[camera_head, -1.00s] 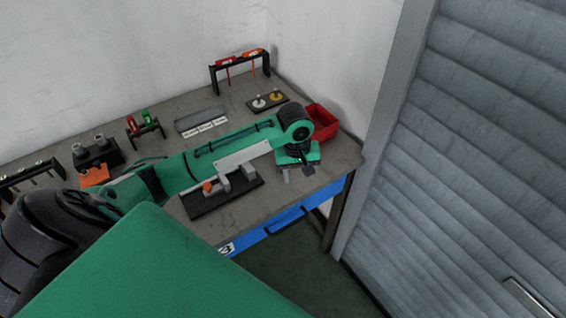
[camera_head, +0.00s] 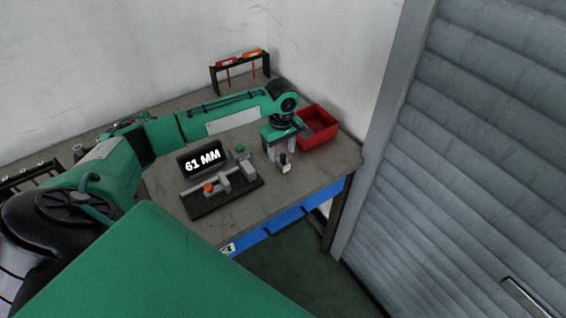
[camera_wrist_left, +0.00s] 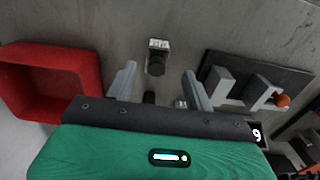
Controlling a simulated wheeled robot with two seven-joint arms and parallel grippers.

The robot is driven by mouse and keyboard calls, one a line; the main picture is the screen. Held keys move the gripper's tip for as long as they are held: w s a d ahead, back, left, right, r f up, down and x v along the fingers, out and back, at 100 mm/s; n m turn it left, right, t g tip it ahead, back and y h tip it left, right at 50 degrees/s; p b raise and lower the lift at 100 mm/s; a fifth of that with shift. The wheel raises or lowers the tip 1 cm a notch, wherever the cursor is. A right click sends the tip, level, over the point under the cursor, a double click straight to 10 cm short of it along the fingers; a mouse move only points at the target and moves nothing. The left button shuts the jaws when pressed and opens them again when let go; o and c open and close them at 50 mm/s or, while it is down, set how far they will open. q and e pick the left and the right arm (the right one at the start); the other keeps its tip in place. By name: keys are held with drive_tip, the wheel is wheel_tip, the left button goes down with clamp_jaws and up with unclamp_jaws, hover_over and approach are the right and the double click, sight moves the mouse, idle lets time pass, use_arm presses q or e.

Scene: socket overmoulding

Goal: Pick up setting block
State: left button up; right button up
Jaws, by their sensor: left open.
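The setting block (camera_head: 285,164) looks like a small light grey block with a black top, standing on the bench near its front right. It also shows in the left wrist view (camera_wrist_left: 157,58), ahead of my fingers and roughly centred between them. My left gripper (camera_head: 283,150) is open and empty, pointing down just behind the block in the head view. Its two grey fingers (camera_wrist_left: 160,84) are spread apart in the wrist view, with the block clear of both. My right gripper is not in view.
A black fixture (camera_head: 203,207) with grey posts and an orange knob stands left of the block. Behind it is a display (camera_head: 202,159) reading "61 MM". A red bin (camera_head: 325,141) is right of my gripper. The bench front right is clear.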

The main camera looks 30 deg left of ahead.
sight(283, 155)
use_arm(q)
drive_tip(key=f, duration=0.2)
drive_tip(key=f+p, duration=0.1)
drive_tip(key=f, duration=0.2)
drive_tip(key=shift+w+f, duration=0.2)
drive_tip(key=shift+f, duration=0.1)
drive_tip(key=shift+c, duration=0.2)
clamp_jaws()
